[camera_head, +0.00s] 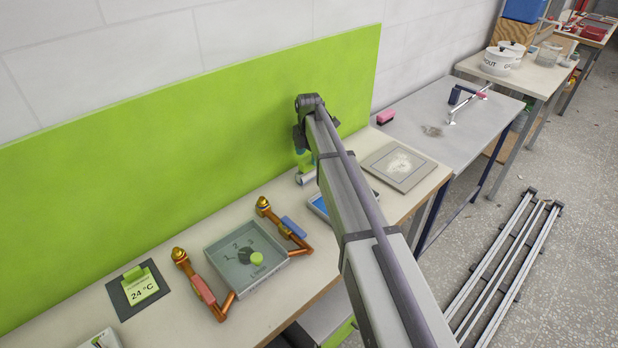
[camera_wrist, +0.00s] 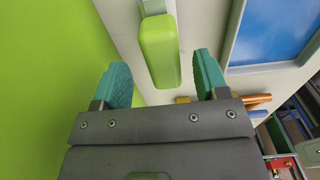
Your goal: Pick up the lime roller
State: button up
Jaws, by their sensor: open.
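The lime roller (camera_wrist: 158,48) shows in the wrist view as a rounded lime block at the top centre, with a white part above it. My gripper (camera_wrist: 162,74) has two teal fingers, spread apart with the lime roller between and just beyond them. I see a gap on each side, so neither finger appears to touch it. In the head view a small lime piece (camera_head: 306,163) shows beside my arm, near the green wall panel. My arm hides most of it and most of my gripper.
A grey box with a dial (camera_head: 247,258) sits between two orange handles on the bench. A blue-faced tray (camera_head: 318,205) lies partly behind my arm; a grey tile (camera_head: 399,165) lies to the right. The green panel (camera_head: 190,160) stands close behind the bench.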

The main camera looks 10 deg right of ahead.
aim_at(310, 165)
notch_tip(310, 165, down, 5)
jog(key=b, duration=0.5)
jog(key=shift+d+f, duration=0.15)
jog(key=shift+s+r, duration=0.1)
jog(key=shift+r, duration=0.15)
jog(key=c, duration=1.1)
notch_tip(310, 165, up, 10)
jog(key=p, duration=1)
jog(key=shift+r, duration=0.2)
jog(key=shift+f, duration=0.15)
